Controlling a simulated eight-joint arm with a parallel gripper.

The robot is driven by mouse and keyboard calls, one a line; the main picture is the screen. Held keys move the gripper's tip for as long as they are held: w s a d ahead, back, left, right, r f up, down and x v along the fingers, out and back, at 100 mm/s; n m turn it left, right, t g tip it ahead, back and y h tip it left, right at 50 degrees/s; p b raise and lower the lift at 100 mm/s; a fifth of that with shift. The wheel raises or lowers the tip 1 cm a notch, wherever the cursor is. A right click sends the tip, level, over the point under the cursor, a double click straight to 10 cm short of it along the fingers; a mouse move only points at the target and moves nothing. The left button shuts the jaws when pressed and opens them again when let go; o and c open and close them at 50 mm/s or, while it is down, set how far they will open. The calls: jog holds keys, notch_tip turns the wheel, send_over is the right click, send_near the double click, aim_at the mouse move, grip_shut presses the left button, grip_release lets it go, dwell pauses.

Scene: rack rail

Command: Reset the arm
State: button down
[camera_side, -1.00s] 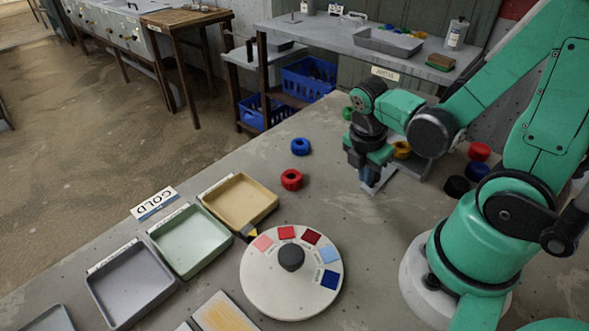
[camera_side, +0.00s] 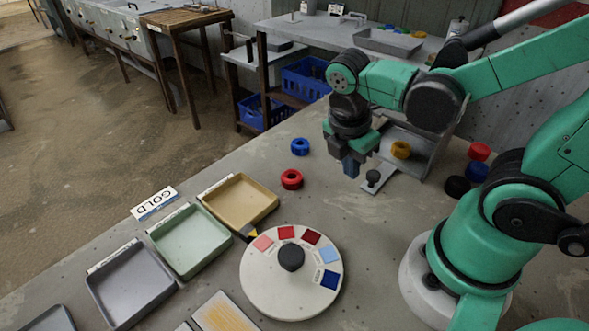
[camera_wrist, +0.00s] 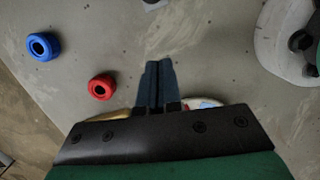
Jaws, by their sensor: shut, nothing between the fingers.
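My gripper (camera_side: 350,168) hangs above the bench with its fingers pointing down. It is shut and empty. In the wrist view its two dark blue fingers (camera_wrist: 157,72) lie side by side. Just right of it in the side view, a small grey plate with a dark knob (camera_side: 373,179) rests on the bench in front of a grey rack (camera_side: 425,150). A yellow-orange ring (camera_side: 400,149) sits at the rack.
A red ring (camera_side: 291,179) and a blue ring (camera_side: 299,146) lie left of my gripper. Red, blue and black pieces (camera_side: 457,187) lie right of the rack. A round dial (camera_side: 262,280) and tan, green and grey trays (camera_side: 129,311) occupy the front. Bare bench lies between dial and gripper.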

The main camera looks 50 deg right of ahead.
jog(key=w+a+r+m+t+y, duration=0.2)
jog(key=w+r+m+t, duration=0.3)
jog(key=m, duration=1.1)
jog(key=r+t, duration=0.1)
jog(key=t, duration=0.1)
jog(key=shift+w+a+t, duration=0.2)
jog(key=shift+a+t, duration=0.05)
jog(key=shift+t, duration=0.05)
